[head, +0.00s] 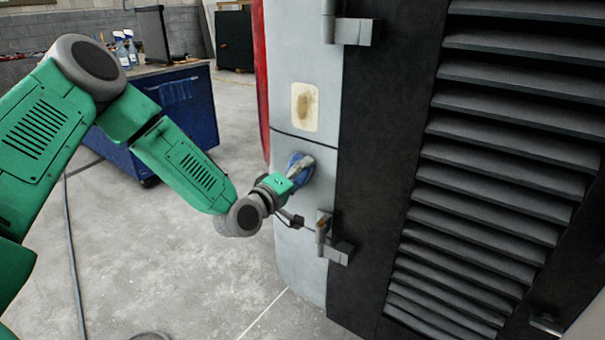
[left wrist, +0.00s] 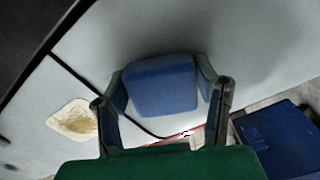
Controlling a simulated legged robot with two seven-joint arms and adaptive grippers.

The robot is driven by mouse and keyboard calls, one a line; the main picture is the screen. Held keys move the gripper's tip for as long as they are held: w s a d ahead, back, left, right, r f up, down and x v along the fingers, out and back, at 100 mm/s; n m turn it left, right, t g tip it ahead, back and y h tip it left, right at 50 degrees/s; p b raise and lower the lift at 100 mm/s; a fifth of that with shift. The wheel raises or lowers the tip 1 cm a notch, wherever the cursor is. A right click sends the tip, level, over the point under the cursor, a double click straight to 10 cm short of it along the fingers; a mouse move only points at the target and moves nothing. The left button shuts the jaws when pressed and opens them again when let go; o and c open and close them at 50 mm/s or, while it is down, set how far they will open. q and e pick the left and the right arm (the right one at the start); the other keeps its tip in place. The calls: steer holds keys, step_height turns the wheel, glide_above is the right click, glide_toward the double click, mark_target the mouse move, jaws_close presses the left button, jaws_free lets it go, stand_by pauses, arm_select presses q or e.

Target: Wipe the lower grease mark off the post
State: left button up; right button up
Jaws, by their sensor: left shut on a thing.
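The post (head: 296,60) is a pale grey upright panel with a dark horizontal seam. A brown grease mark (head: 304,105) on a cream patch shows above the seam; it also shows in the left wrist view (left wrist: 76,122). My left gripper (head: 298,172) is at the post below the seam. It is shut on a blue pad (left wrist: 164,86), whose edge shows in the head view (head: 302,166) close against the post. Whether the pad touches the surface I cannot tell. No lower mark shows; the pad and gripper cover that part of the post. My right gripper is not in view.
Grey hinges (head: 351,30) stick out at the top and lower down (head: 333,238), just right of and below my left gripper. A black louvred panel (head: 490,150) fills the right. A blue cabinet (head: 187,108) with spray bottles on top stands behind. Concrete floor lies open left of the post.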

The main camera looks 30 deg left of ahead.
arm_select(q)
step_height(320, 180, down, 2)
steer(key=shift+f+b, duration=0.15)
steer(key=shift+b, duration=0.5)
steer(key=shift+s, duration=0.5)
steer(key=shift+s+a+p, duration=0.15)
steer(key=shift+s+p, duration=0.3)
steer(key=shift+s, duration=0.85)
steer(key=shift+s+a+p, duration=0.1)
steer(key=shift+s+p, duration=0.35)
steer(key=shift+s, duration=0.8)
steer(key=s, duration=0.3)
steer(key=shift+a+p, duration=0.1)
steer(key=shift+p, duration=0.3)
steer(key=shift+w, duration=0.15)
